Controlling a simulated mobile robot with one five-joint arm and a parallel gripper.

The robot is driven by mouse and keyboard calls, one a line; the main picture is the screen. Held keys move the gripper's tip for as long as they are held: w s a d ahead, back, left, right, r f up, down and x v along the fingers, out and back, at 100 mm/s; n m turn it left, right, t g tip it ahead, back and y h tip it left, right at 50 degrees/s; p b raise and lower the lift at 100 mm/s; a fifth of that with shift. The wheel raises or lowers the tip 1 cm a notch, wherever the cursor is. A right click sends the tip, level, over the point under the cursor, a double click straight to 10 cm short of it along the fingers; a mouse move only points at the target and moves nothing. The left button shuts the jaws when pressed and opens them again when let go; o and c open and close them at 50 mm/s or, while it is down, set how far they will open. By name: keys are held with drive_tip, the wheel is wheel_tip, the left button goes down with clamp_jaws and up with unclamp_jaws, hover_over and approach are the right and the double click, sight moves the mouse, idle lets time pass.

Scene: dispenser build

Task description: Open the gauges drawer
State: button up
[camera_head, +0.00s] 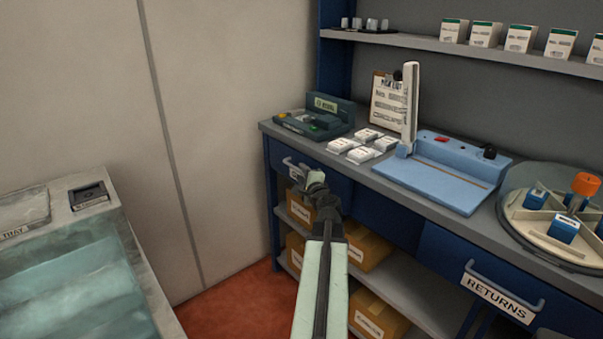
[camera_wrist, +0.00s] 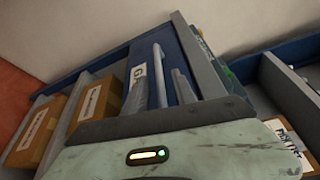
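The gauges drawer (camera_head: 326,178) is a blue drawer at the left end of the bench, just under the worktop, and it looks shut. Its grey bar handle (camera_head: 296,166) shows partly, and my gripper hides part of the drawer front. In the wrist view the handle (camera_wrist: 158,62) crosses the blue front (camera_wrist: 172,50) beside a white label starting with "G" (camera_wrist: 138,74). My gripper (camera_head: 316,180) is at the drawer front. In the wrist view its fingers (camera_wrist: 159,84) stand apart, one on each side of the handle, with gaps showing; contact is not clear.
The grey worktop (camera_head: 440,207) holds a green device (camera_head: 318,118), white boxes (camera_head: 366,150), a blue sealer (camera_head: 445,172) and a round carousel (camera_head: 540,225). Brown cartons (camera_head: 372,248) fill shelves below. A RETURNS drawer (camera_head: 498,298) is at right; a teal-filled basin (camera_head: 70,270) is at left.

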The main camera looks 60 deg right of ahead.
drive_tip(key=x, duration=0.3)
drive_tip(key=shift+c, duration=0.3)
clamp_jaws()
idle(0.9)
